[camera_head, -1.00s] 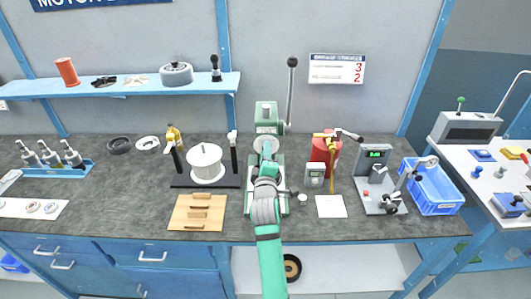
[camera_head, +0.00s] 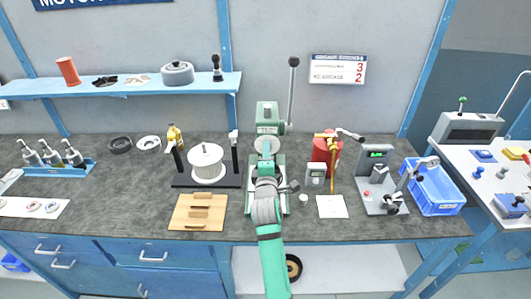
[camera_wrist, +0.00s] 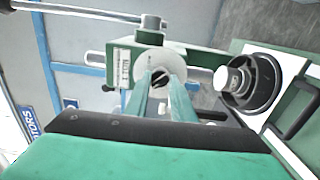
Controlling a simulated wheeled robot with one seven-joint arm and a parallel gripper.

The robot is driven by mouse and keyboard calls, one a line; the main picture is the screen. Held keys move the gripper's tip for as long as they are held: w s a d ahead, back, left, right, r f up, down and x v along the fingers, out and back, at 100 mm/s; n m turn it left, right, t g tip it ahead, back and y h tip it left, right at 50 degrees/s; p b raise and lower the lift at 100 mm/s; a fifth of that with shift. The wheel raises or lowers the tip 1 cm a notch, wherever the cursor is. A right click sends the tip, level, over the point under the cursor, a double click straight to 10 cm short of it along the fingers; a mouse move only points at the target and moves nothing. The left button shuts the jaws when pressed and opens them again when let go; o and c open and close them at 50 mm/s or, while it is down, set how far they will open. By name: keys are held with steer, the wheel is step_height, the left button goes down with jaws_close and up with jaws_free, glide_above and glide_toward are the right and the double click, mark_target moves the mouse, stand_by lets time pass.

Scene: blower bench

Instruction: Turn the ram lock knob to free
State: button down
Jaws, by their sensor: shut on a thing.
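The green press (camera_head: 267,117) stands at the back middle of the bench, with a long lever (camera_head: 292,90) upright at its right. A pale round disc (camera_wrist: 147,66) is on the press front, and the small dark lock knob (camera_wrist: 160,76) shows at its centre in the wrist view. My gripper (camera_wrist: 161,86) points at the press front, its two green fingers shut on the knob. The fingertips cover part of the knob, and its marking cannot be read. In the head view my gripper (camera_head: 266,156) hides the knob.
A black cup with a silver part (camera_wrist: 250,82) sits below the press head. A white spool on a stand (camera_head: 206,163) is to the left. A grey meter (camera_head: 315,173) and a red canister (camera_head: 325,148) stand close to the right. A wooden block board (camera_head: 181,215) lies front left.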

steer(key=c, duration=1.5)
jaws_free()
steer(key=shift+s, duration=0.1)
steer(key=s, duration=1)
steer(key=shift+s, duration=0.4)
steer(key=shift+f, duration=0.1)
